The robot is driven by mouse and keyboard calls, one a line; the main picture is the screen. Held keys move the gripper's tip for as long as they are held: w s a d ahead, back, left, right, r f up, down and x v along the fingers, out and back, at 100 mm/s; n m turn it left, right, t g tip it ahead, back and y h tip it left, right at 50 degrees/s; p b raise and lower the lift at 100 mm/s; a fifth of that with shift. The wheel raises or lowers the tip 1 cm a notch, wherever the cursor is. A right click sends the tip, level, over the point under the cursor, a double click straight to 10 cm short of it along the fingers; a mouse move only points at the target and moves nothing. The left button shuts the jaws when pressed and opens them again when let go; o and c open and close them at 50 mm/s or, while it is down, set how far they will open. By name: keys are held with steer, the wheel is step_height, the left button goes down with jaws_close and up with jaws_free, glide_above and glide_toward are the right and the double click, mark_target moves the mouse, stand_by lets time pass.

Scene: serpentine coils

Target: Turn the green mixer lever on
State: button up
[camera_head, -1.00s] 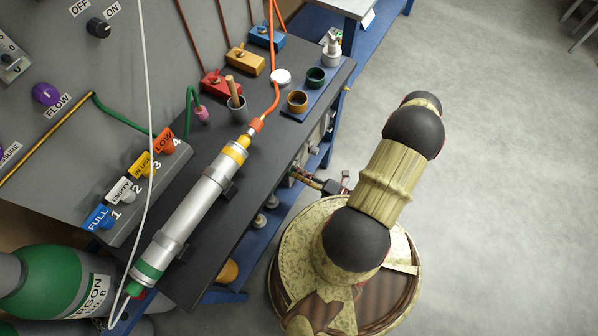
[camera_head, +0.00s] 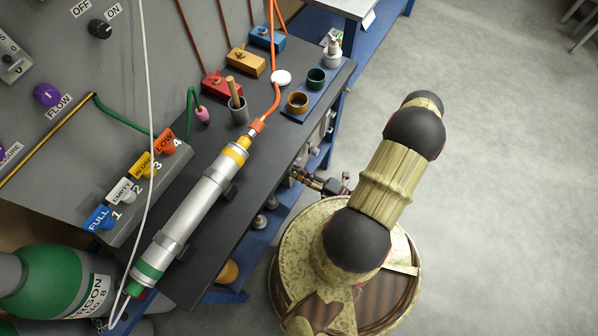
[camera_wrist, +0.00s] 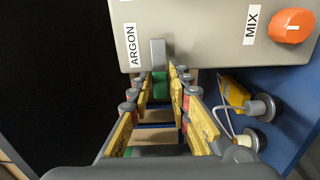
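The green mixer lever (camera_wrist: 159,86) shows in the wrist view, below a grey stem (camera_wrist: 158,54) on the front of a beige box (camera_wrist: 195,30) labelled ARGON and MIX. My gripper (camera_wrist: 162,84) is open, with its yellow fingers on either side of the green lever. A narrow gap shows between the fingers; I cannot tell whether either one touches the lever. In the head view my gripper (camera_head: 308,180) reaches in below the dark bench edge, and its fingertips and the lever are hidden or too small to make out.
An orange knob (camera_wrist: 292,25) sits by the MIX label. Grey round knobs (camera_wrist: 258,107) and a yellow block (camera_wrist: 234,92) lie to the right of my fingers. The dark bench (camera_head: 262,170) overhangs my gripper. Open floor (camera_head: 490,200) lies to the right.

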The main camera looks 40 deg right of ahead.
steer(key=o, duration=0.3)
steer(key=shift+o, duration=0.2)
steer(key=shift+s, duration=0.1)
steer(key=v, duration=1.1)
steer(key=shift+s+d, duration=0.15)
steer(key=shift+s, duration=0.25)
stand_by(0.4)
